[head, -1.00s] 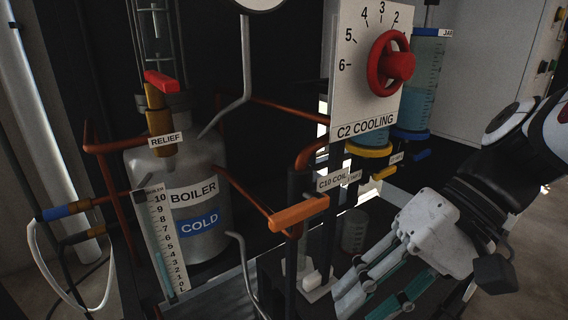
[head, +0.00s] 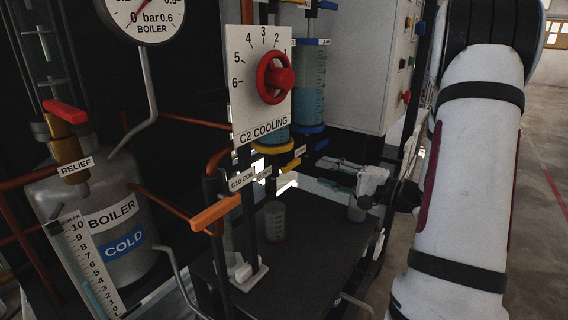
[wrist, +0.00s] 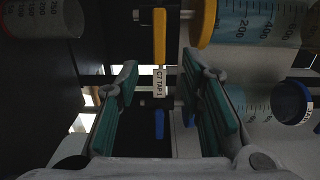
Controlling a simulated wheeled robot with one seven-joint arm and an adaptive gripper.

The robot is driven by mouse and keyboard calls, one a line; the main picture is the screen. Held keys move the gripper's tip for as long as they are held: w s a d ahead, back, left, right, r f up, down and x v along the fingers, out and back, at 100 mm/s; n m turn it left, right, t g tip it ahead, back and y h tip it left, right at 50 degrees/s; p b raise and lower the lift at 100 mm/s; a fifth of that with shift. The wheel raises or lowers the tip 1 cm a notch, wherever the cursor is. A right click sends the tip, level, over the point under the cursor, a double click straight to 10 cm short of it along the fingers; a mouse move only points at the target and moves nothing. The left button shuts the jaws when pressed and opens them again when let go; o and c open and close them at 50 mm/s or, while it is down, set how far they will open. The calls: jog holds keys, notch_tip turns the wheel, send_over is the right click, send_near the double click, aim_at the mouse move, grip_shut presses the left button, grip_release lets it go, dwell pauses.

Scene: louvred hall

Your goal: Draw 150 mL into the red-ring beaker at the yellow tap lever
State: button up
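The yellow tap lever (head: 293,165) sticks out below the yellow-collared cylinder. In the wrist view the yellow lever (wrist: 159,36) hangs upper middle, by a "C7 TAP 1" label (wrist: 159,81). My gripper (head: 325,163) reaches in from the right at about lever height. In the wrist view my gripper (wrist: 160,72) is open and empty, its teal-padded fingers apart, with the yellow lever ahead of the gap. The red-ring beaker (head: 275,222) stands on the dark bench; it shows at the wrist view's upper left (wrist: 40,22). Its liquid level is unclear.
A blue lever (head: 321,145) sits just right of the yellow one. Another small vessel (head: 357,209) stands below my gripper. The orange handle (head: 215,212), C2 cooling panel (head: 247,100) and boiler (head: 110,210) lie left. The bench front (head: 290,285) is clear.

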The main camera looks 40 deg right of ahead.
aim_at(297, 163)
jog(key=p+x, duration=0.1)
jog(key=x, duration=0.7)
jog(key=shift+w+d+p, duration=0.1)
jog(key=shift+d+p, duration=0.1)
jog(key=shift+p, duration=0.15)
jog(key=shift+b+x, duration=0.6)
jog(key=shift+x, duration=0.3)
grip_shut()
